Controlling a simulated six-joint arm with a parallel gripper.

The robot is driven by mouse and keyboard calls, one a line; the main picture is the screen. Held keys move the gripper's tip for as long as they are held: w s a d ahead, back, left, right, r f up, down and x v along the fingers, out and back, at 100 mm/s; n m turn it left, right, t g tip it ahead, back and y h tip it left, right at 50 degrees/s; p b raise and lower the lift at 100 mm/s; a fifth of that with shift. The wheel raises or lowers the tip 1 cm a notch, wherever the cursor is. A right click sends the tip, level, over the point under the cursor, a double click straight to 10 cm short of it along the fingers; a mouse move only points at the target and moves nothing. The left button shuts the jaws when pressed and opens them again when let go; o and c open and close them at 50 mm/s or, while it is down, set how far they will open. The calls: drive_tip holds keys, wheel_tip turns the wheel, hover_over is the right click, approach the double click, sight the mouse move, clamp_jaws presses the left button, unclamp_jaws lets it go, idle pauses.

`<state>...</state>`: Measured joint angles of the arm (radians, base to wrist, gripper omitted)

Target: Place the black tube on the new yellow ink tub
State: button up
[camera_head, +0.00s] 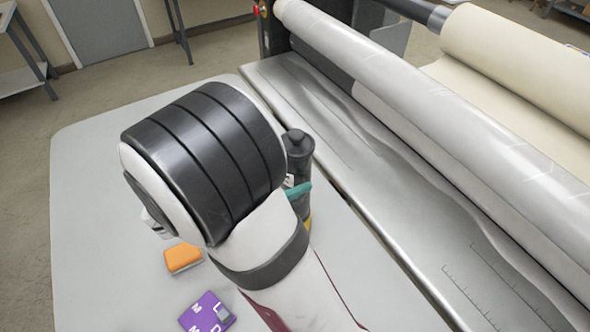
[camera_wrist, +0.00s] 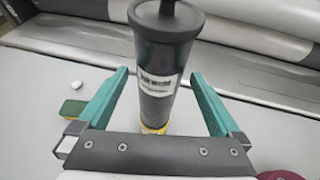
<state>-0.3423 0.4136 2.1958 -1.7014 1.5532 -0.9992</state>
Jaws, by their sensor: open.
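The black tube (camera_wrist: 166,62) stands upright between the two teal fingers of my gripper (camera_wrist: 158,76) in the wrist view, with a gap on each side. It has a white label and a knob on top. It also shows in the head view (camera_head: 298,146), partly hidden behind my arm. A yellow part (camera_wrist: 154,129) shows under the tube's lower end, seemingly the yellow ink tub; most of it is hidden, and I cannot tell how the tube rests on it. My gripper is open around the tube; one teal finger shows in the head view (camera_head: 298,190).
The laminator (camera_head: 400,120) with its long rollers runs along the right, close to the tube. An orange block (camera_head: 183,257) and a purple box (camera_head: 207,313) lie on the pale table (camera_head: 90,200). The table's left side is clear.

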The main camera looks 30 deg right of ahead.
drive_tip(key=v, duration=0.8)
drive_tip(key=s+d+f+m+g+y, duration=0.2)
drive_tip(key=s+m+g+y, duration=0.45)
drive_tip(key=s+m, duration=0.9)
drive_tip(key=s+a+m+t+y, duration=0.3)
drive_tip(key=s+a+m+y, duration=0.1)
drive_tip(key=a+m+y, duration=0.4)
drive_tip(key=shift+m+t, duration=0.35)
drive_tip(key=shift+m, duration=0.8)
